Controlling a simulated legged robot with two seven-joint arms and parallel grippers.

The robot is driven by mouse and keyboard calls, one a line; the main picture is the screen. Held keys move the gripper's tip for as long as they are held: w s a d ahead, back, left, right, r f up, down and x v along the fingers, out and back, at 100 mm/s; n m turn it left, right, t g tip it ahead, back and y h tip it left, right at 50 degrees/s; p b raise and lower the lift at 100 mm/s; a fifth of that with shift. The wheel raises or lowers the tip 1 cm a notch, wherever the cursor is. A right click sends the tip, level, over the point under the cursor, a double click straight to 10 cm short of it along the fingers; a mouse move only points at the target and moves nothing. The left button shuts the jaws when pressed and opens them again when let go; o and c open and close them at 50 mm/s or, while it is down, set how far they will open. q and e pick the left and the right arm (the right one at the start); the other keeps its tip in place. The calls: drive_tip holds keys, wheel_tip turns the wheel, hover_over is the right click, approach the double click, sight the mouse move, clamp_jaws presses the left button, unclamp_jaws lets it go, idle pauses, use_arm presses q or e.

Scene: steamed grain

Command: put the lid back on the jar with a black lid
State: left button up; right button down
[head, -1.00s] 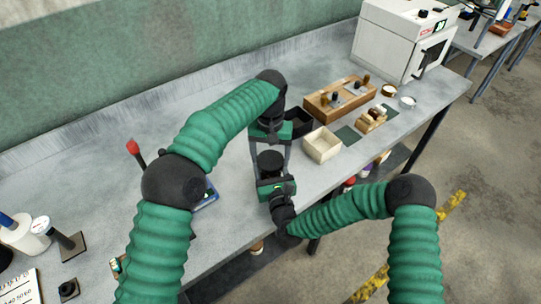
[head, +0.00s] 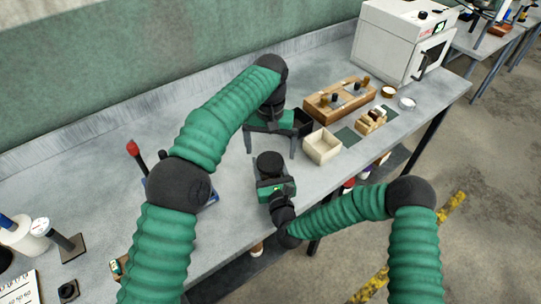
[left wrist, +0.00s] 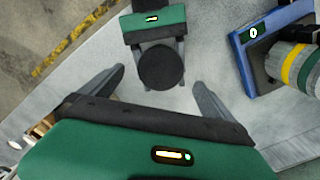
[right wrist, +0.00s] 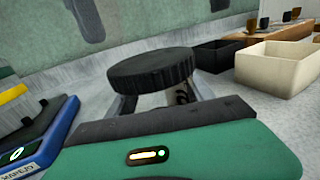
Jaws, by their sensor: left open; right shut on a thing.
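The jar (right wrist: 182,96) is held upright between the fingers of my right gripper (head: 270,172), and only a pale strip of it shows in the right wrist view. The round black lid (head: 270,163) sits on top of it; it also shows in the left wrist view (left wrist: 161,67) and the right wrist view (right wrist: 152,68). I cannot tell whether the lid is fully seated. My left gripper (head: 270,153) is open and empty above the lid, its fingers spread wide on either side and apart from it.
A blue device (left wrist: 243,48) lies beside the grippers. A cream open box (head: 322,148), a black box (head: 300,121) and a wooden rack (head: 340,98) stand to the right. A white oven (head: 400,42) is at the back right. The bench's left-back area is clear.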

use_arm(q)
drive_tip(key=shift+r, duration=1.65)
use_arm(e)
drive_tip(key=shift+c, duration=1.5)
unclamp_jaws()
use_arm(q)
drive_tip(key=shift+f+b, duration=0.75)
use_arm(e)
drive_tip(key=v, duration=1.7)
drive_tip(key=shift+f, duration=0.1)
use_arm(q)
drive_tip(key=shift+f, duration=0.1)
use_arm(e)
drive_tip(key=shift+a, duration=0.1)
